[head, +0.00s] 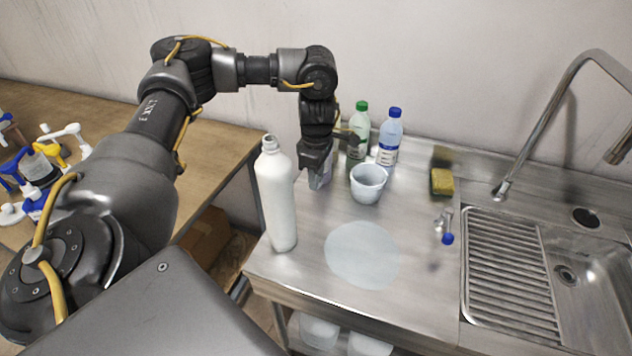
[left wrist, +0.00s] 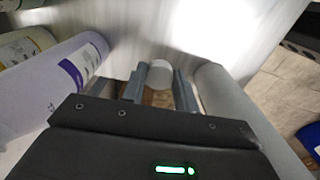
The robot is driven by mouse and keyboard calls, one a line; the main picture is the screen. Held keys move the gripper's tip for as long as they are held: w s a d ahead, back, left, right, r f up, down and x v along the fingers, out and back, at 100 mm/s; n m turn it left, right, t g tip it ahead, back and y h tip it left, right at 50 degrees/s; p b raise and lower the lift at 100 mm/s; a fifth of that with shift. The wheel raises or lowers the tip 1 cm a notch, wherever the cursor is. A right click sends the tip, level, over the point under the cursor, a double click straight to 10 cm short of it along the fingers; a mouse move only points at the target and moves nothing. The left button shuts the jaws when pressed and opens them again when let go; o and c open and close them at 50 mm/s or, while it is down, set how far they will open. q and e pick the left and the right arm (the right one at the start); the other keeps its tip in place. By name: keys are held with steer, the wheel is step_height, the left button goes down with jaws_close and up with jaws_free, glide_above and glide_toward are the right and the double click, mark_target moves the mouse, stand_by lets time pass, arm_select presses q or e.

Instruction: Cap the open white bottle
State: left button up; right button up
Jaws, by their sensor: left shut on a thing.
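The white bottle (head: 277,197) stands upright at the left end of the steel counter, its narrow neck bare and open at the top. My left gripper (head: 316,178) points down just right of it, beside the grey-white cup (head: 368,183). In the left wrist view the left gripper (left wrist: 159,88) is shut on a small white round piece (left wrist: 160,72), which looks like a cap. In the head view that piece is hard to make out. A pale grey-white cylinder, probably the white bottle (left wrist: 218,95), lies close along the right finger in the wrist view.
A green-capped bottle (head: 359,128) and a blue-capped bottle (head: 389,138) stand behind the cup. A pale round patch (head: 362,255) lies at the front. A sponge (head: 442,182), small blue-ended fitting (head: 446,226) and sink (head: 580,285) are right.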

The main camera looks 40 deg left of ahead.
stand_by(0.3)
arm_select(q)
steer(key=s+d+r+m, duration=0.1)
steer(key=s+d+m, duration=1.1)
steer(key=d+m, duration=0.4)
steer(key=m, duration=0.5)
steer(key=shift+s+d+r+m, duration=0.15)
steer(key=shift+d+m, duration=0.2)
steer(key=shift+m, duration=0.05)
